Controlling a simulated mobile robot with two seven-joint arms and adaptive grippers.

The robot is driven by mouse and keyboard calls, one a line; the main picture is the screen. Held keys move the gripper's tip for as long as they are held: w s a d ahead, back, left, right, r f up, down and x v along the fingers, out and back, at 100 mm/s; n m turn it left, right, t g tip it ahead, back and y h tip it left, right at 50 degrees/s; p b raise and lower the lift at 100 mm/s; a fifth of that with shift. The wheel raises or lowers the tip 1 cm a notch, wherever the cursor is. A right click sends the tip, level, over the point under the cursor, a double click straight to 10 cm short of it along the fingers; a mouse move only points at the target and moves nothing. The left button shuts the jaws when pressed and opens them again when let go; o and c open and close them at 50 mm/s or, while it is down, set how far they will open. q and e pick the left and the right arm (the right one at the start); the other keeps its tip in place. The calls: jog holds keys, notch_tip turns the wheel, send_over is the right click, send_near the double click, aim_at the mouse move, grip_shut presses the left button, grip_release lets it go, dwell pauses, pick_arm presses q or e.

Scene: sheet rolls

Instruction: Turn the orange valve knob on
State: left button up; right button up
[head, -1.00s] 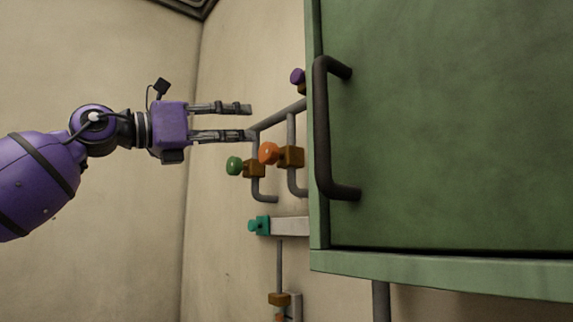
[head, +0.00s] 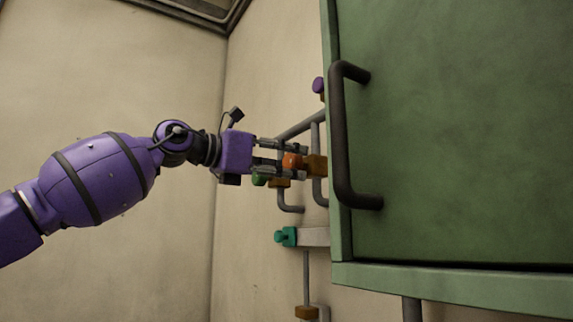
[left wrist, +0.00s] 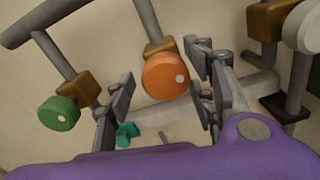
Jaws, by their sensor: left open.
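The orange valve knob (head: 292,161) sits on a brown valve block (head: 316,166) on a grey pipe. In the left wrist view the orange knob (left wrist: 166,77) is round with a pale dot, and lies between the two fingers. My left gripper (head: 300,160) is open, its fingers on either side of the knob. In the left wrist view my left gripper (left wrist: 160,85) shows a gap between the right finger and the knob; contact is not clear. The green knob (head: 260,180) is just below the fingers, and also left of the left finger in the wrist view (left wrist: 59,113). My right gripper is not in view.
A green cabinet (head: 460,130) with a dark handle (head: 341,135) stands close on the right. A teal valve (head: 287,237) is below, a purple knob (head: 318,85) above. Grey pipes (head: 298,127) run along the wall. The space at left is free.

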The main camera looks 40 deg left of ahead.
pick_arm(q)
jog(key=shift+w+d, duration=0.1)
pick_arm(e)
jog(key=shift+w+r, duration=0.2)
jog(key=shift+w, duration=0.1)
pick_arm(q)
jog(key=shift+c, duration=0.8)
jog(key=shift+r, duration=0.1)
jog(key=c, duration=0.9)
